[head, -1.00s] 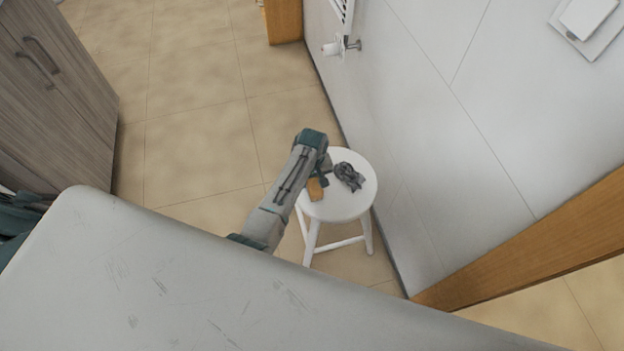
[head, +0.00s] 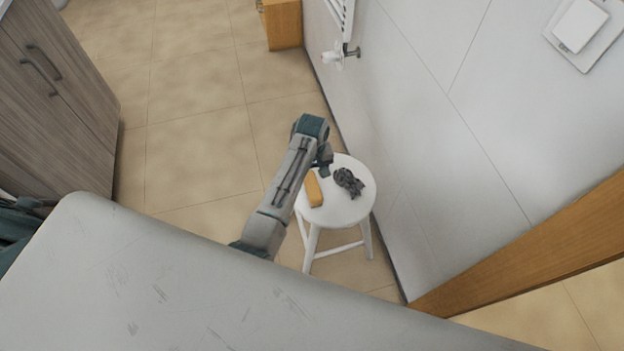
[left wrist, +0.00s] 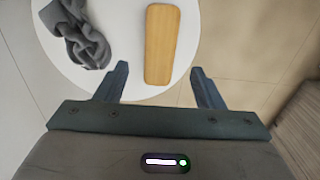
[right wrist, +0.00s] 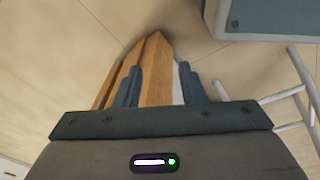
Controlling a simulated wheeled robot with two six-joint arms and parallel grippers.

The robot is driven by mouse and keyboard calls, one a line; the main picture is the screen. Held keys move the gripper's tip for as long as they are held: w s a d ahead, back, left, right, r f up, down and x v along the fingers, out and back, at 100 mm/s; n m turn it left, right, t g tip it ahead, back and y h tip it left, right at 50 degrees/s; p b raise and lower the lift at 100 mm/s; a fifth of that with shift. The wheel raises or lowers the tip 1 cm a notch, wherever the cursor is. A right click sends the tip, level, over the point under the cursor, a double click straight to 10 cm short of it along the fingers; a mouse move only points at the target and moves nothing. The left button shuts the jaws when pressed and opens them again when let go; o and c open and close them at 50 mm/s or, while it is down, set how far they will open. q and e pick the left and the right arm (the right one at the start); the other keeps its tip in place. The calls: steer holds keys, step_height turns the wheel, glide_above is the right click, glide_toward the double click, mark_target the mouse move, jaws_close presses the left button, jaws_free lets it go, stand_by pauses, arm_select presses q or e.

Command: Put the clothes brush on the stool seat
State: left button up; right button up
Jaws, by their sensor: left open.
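The clothes brush (head: 314,190), an orange-tan wooden block, lies on the white round stool seat (head: 339,212) near its left edge. In the left wrist view the brush (left wrist: 160,45) lies flat on the seat (left wrist: 118,88), ahead of my fingers. My left gripper (head: 324,168) is above the stool; in its wrist view the left gripper (left wrist: 160,72) is open and empty, its fingers apart on either side of the brush without touching it. My right gripper (right wrist: 161,72) shows its fingers apart, with wood visible between and beside them, apparently behind.
A grey crumpled cloth (head: 348,181) lies on the seat beside the brush. The stool stands close to the white wall (head: 430,150). A wooden cabinet (head: 50,90) stands at the left, and a wooden frame (head: 530,245) at the right. The floor between is clear.

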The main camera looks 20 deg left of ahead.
mark_target(312, 184)
arm_select(q)
steer(key=s+a+r+m+t, duration=0.3)
steer(key=s+a+t, duration=0.2)
steer(key=s+a, duration=0.1)
steer(key=s+a+f+m+g, duration=0.1)
steer(key=s+a+f+m, duration=0.1)
steer(key=s+f, duration=1)
steer(key=s+a+f+m+g, duration=0.2)
steer(key=s+a+f, duration=0.1)
steer(key=s+f, duration=0.8)
steer(key=s, duration=0.4)
steer(key=shift+s+a+f+m+y, duration=0.15)
steer(key=shift+a+f+m+y, duration=0.15)
steer(key=shift+a+f+y, duration=0.1)
arm_select(e)
steer(key=shift+s+f, duration=0.3)
steer(key=shift+f, duration=0.15)
arm_select(q)
steer(key=shift+s, duration=0.1)
arm_select(e)
steer(key=shift+r, duration=0.1)
